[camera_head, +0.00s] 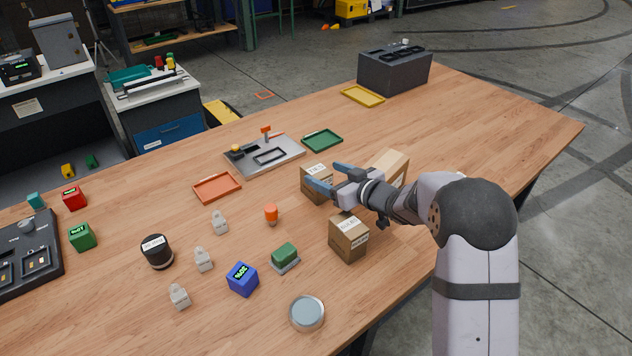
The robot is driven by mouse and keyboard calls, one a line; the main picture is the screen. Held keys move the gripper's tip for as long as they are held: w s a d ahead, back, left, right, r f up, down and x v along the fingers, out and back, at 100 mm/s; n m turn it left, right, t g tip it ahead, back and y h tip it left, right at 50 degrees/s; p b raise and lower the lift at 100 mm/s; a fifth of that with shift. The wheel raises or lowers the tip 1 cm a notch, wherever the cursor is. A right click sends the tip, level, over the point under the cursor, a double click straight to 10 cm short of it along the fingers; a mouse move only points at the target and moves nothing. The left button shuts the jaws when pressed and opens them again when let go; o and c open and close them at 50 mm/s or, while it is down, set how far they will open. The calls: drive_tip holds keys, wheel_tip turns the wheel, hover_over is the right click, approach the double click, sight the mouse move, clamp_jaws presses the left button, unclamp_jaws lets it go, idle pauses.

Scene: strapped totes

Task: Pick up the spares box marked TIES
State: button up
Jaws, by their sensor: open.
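Several brown cardboard boxes with white labels stand on the wooden table (450,110). One box (316,172) is at my gripper's fingertips. A second box (348,240) stands nearer, below my gripper in the picture. A larger box (392,161) is behind my gripper and partly hidden by it. My gripper (331,177) is open, its blue fingers pointing left. One finger overlaps the first box in the picture; I cannot tell whether it touches.
An orange cylinder (271,214), a green block on a grey base (285,256), a blue cube (242,280) and a round tin (307,313) stand left and nearer. Orange (197,187) and green (308,143) trays lie farther back. The table's far right is clear.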

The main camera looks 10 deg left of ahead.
sight(317, 169)
drive_tip(key=shift+p+x, duration=0.8)
drive_tip(key=shift+x, duration=1.85)
drive_tip(key=shift+f, duration=0.1)
drive_tip(key=shift+c, duration=0.6)
drive_tip(key=c, duration=1.1)
